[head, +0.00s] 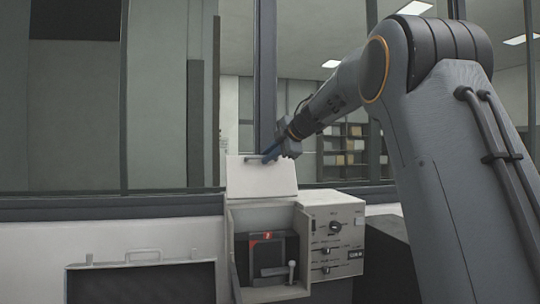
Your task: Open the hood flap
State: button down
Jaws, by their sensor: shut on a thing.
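The hood flap (262,181) is a pale panel standing raised at the top of the mounting press (230,232). Below it the front of the press is open, showing a dark chamber (284,247) with a red part and a small lever with a light knob (291,265). My gripper (268,156) is at the flap's upper edge, reaching in from the upper right. It is shut on the flap's handle (252,158), which shows as a small bar there. The fingertips are small and partly hard to make out.
A control panel (336,240) with knobs adjoins the chamber on the right. A dark-fronted case with a handle (142,256) stands at the lower left. A window frame (265,80) rises behind the flap. My arm fills the right side.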

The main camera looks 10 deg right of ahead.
jog(key=shift+w+a+r, duration=0.1)
jog(key=shift+w+r, duration=0.05)
jog(key=shift+r, duration=0.4)
jog(key=shift+w+r, duration=0.15)
jog(key=shift+r, duration=0.35)
jog(key=c, duration=2.1)
grip_release()
jog(key=shift+w, duration=0.15)
jog(key=shift+f, duration=0.1)
jog(key=b+v, duration=0.1)
jog(key=v, duration=0.1)
jog(key=b+v, duration=0.1)
jog(key=v, duration=0.2)
jog(key=b+v, duration=0.1)
jog(key=v, duration=0.1)
jog(key=shift+s+f, duration=0.25)
jog(key=shift+s, duration=0.1)
